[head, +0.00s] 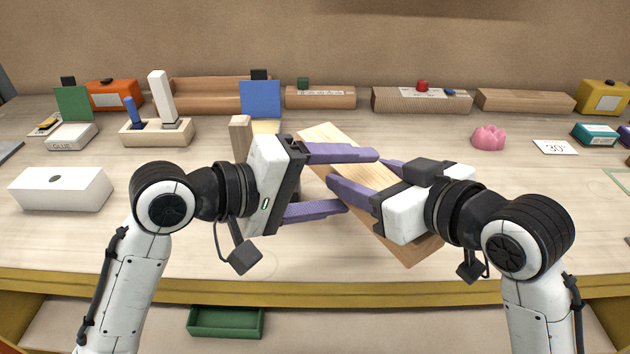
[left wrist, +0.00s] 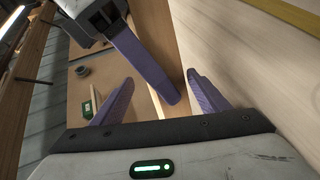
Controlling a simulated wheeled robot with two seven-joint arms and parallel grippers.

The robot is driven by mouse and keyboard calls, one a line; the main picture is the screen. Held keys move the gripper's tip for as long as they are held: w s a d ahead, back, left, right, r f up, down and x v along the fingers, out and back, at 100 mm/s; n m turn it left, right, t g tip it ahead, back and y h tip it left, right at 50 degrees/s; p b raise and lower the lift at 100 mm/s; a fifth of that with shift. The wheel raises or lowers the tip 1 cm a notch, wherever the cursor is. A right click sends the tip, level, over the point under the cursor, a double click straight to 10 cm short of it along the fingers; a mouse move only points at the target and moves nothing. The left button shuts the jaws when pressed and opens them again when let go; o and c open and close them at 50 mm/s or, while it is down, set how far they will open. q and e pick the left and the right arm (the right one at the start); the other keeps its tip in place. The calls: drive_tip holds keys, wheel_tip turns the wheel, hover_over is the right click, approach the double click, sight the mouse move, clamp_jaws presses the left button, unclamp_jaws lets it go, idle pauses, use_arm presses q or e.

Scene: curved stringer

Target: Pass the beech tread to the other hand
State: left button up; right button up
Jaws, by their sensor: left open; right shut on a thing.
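The beech tread (head: 352,172) is a pale wooden board held tilted above the bench in the head view, its near end low and to the right. My right gripper (head: 357,170) is shut on it, with its purple fingers partly hidden by the board. My left gripper (head: 361,182) is open, its fingers spread one above the other at the tread's left side. Its upper finger overlaps the board in the picture; I cannot tell if they touch. The left wrist view shows its two fingers apart (left wrist: 163,96), with a right gripper finger between them.
A wooden post (head: 241,137) and a blue card (head: 260,98) stand behind my left gripper. A white box (head: 61,188) is at the left. A pink object (head: 488,137) and a "30" card (head: 555,147) lie at the right. A green tray (head: 226,321) sits below the bench edge.

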use_arm(q)
drive_tip(key=shift+x, duration=0.9)
use_arm(e)
drive_tip(key=shift+r, duration=0.1)
use_arm(q)
drive_tip(key=shift+s+r, duration=0.1)
drive_tip(key=shift+r, duration=0.05)
drive_tip(key=c, duration=1.5)
drive_tip(key=shift+r, duration=0.15)
clamp_jaws()
use_arm(e)
drive_tip(key=o, duration=1.8)
drive_tip(key=shift+s+a+f, duration=0.1)
drive_tip(key=shift+f, duration=0.1)
